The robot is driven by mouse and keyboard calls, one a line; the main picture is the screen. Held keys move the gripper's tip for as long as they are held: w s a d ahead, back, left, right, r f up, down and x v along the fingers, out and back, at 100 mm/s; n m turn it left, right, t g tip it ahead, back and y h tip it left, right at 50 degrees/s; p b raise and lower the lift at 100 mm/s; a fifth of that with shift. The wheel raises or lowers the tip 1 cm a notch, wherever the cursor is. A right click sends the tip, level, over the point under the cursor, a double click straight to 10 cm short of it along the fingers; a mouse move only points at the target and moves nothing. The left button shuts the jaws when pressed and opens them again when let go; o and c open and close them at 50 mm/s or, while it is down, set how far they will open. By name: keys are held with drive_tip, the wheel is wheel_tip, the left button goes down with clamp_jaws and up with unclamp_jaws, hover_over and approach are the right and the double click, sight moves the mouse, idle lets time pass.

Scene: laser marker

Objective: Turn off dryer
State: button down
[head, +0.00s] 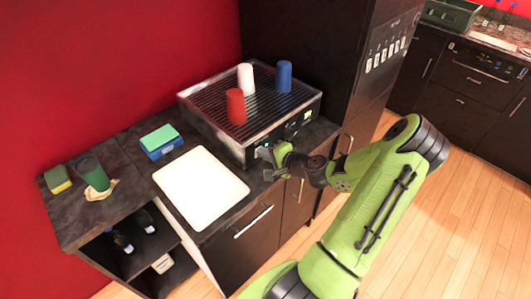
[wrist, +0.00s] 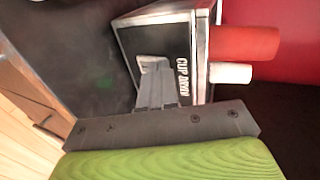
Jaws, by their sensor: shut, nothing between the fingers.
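The dryer (head: 205,118) is a metal box with a grated top, standing on the dark counter. Its front face carries a small lit panel (head: 307,117) and some small controls too small to read. In the wrist view the dryer (wrist: 185,17) shows a dark panel with white lettering, partly hidden by my fingers. My gripper (head: 268,165) is at the dryer's front left corner, over the counter's front edge. Its fingers (wrist: 155,68) are together and empty, pointing at the dark panel. I cannot tell whether they touch it.
Red (head: 236,107), white (head: 245,79) and blue (head: 284,76) cups stand on the dryer. A white tray (head: 201,190) lies left of my gripper. A blue-green sponge box (head: 161,141) and a green cup (head: 92,172) are farther left. A tall dark cabinet (head: 345,60) stands right of the dryer.

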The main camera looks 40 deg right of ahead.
drive_tip(key=shift+w+r+g+p, duration=0.25)
drive_tip(key=shift+r+g+p, duration=0.1)
drive_tip(key=shift+p, duration=0.6)
drive_tip(key=shift+w+f, duration=0.15)
drive_tip(key=shift+f, duration=0.1)
drive_tip(key=shift+r+p, duration=0.65)
drive_tip(key=shift+r, duration=0.2)
